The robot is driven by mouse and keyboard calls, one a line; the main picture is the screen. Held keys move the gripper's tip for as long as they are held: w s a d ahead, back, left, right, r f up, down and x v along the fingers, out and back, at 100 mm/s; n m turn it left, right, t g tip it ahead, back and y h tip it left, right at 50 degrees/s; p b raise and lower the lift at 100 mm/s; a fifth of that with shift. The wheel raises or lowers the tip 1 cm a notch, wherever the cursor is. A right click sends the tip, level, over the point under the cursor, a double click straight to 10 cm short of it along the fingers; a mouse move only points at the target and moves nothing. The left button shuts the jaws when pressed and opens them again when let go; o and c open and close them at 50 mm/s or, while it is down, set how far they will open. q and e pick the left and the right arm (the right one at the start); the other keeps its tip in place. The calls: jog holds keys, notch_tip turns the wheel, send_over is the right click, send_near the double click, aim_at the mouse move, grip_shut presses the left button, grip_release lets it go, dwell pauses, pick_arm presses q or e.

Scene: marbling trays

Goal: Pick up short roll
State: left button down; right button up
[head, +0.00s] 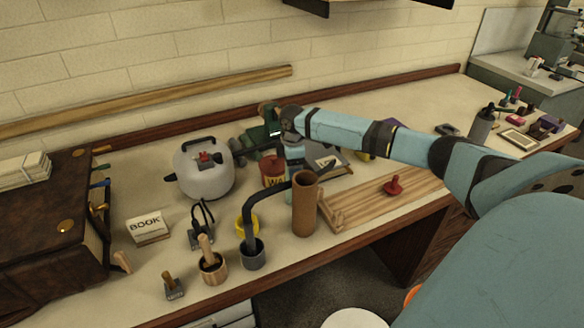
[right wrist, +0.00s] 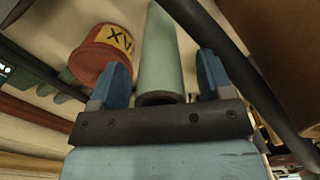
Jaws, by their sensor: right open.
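A pale green roll (right wrist: 162,50) with a dark hollow end stands between the two blue fingers of my right gripper (right wrist: 163,72) in the right wrist view. The fingers are open, with a gap on each side of it. In the head view my right gripper (head: 293,166) points down behind a tall brown tube (head: 305,208), and a bit of the pale green roll (head: 289,190) shows below it. The tube and a black curved bar hide much of the roll and the fingertips. My left gripper is not in view.
The red wax tin (head: 272,172) is close to the gripper; it also shows in the right wrist view (right wrist: 100,55). The black curved bar (head: 248,205) rises from a grey cup (head: 253,256) beside it. A kettle (head: 203,172) stands left, a wooden board (head: 365,205) right.

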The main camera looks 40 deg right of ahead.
jog(key=c, duration=1.3)
jog(key=shift+o, duration=0.2)
jog(key=shift+r, duration=0.15)
